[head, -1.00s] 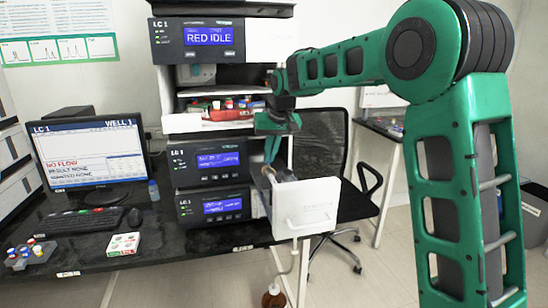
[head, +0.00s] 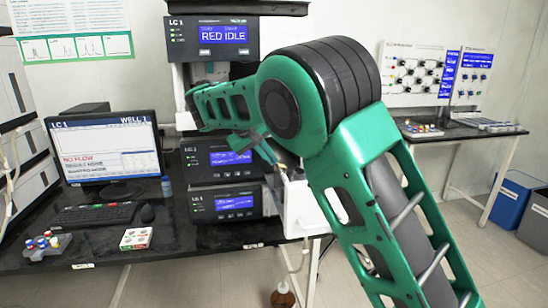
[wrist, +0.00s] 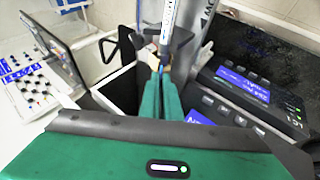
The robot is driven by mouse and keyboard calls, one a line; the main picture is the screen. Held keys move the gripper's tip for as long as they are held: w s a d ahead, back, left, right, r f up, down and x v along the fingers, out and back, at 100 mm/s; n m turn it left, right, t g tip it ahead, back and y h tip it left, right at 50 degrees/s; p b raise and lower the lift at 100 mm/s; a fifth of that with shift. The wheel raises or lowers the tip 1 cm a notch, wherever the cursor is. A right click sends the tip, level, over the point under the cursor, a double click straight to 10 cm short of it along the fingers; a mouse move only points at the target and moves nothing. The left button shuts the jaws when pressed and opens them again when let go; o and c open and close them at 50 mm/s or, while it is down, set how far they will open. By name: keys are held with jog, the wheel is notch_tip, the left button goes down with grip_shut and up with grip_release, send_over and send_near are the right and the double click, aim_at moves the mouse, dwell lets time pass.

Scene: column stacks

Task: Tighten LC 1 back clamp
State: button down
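The LC 1 stack shows its top module (head: 210,35) with a screen reading RED IDLE. An open white door (head: 302,208) stands out at the stack's right side in the head view, partly hidden by my arm. In the wrist view, a slim pale column (wrist: 168,28) with blue marks runs between dark clamp parts (wrist: 182,45). Which of these is the back clamp I cannot tell. My gripper (wrist: 161,78) has its green fingers close together, with the tips at the column's lower end by a small tan piece. I see nothing clearly held. In the head view my gripper (head: 268,150) is beside the lower modules.
A monitor (head: 105,150) shows NO FLOW. A keyboard (head: 95,215), a small box (head: 136,238) and a vial rack (head: 45,246) lie on the black bench. A brown bottle (head: 283,296) is below. A side table (head: 462,133) and blue bin (head: 515,198) stand right.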

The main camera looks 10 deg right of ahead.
jog(key=shift+a+f+n+h, duration=0.3)
jog(key=shift+a+f+h, duration=0.25)
jog(key=shift+h, duration=0.45)
jog(key=c, duration=2)
grip_release()
jog(key=shift+f, duration=0.15)
jog(key=v, duration=1)
jog(key=shift+a+r, duration=0.25)
jog(key=shift+a, duration=0.05)
